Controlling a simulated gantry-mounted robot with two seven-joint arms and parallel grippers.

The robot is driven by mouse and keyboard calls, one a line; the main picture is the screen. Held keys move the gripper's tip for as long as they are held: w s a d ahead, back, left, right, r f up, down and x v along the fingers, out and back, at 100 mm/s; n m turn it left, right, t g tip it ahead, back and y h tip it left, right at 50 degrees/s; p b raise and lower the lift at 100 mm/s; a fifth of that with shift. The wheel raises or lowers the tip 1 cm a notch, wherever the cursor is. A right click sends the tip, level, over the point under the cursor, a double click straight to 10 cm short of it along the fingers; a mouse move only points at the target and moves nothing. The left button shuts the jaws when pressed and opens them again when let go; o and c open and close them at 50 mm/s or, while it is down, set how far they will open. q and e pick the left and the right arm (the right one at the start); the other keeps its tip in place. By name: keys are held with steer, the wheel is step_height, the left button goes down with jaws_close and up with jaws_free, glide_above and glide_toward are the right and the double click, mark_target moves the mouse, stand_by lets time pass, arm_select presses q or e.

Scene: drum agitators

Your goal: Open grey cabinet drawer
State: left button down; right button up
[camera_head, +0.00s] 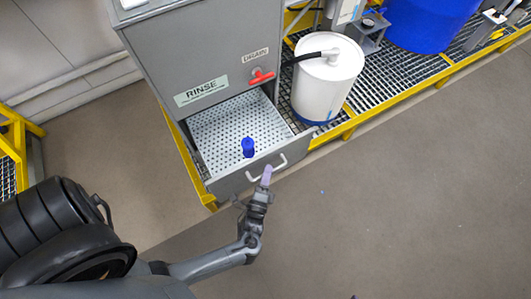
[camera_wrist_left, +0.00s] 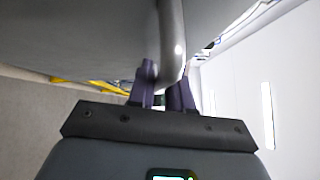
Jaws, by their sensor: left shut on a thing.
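The grey cabinet (camera_head: 210,50) stands at the top middle of the head view. Its drawer (camera_head: 232,182) is pulled out, showing a perforated tray (camera_head: 225,130) inside. The drawer front carries a pale bar handle (camera_head: 278,166). My right gripper is not in view.
A blue object (camera_head: 248,147) stands on the perforated tray. A red valve handle (camera_head: 262,77) sits on the cabinet front. A white drum (camera_head: 327,78) and a blue drum (camera_head: 425,22) stand on the yellow-edged grating to the right. The floor (camera_head: 400,200) in front is clear.

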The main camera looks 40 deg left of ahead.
arm_select(q)
steer(key=shift+d, duration=0.15)
steer(key=c, duration=1.1)
jaws_free()
steer(key=shift+c, duration=0.2)
steer(key=shift+s, duration=0.15)
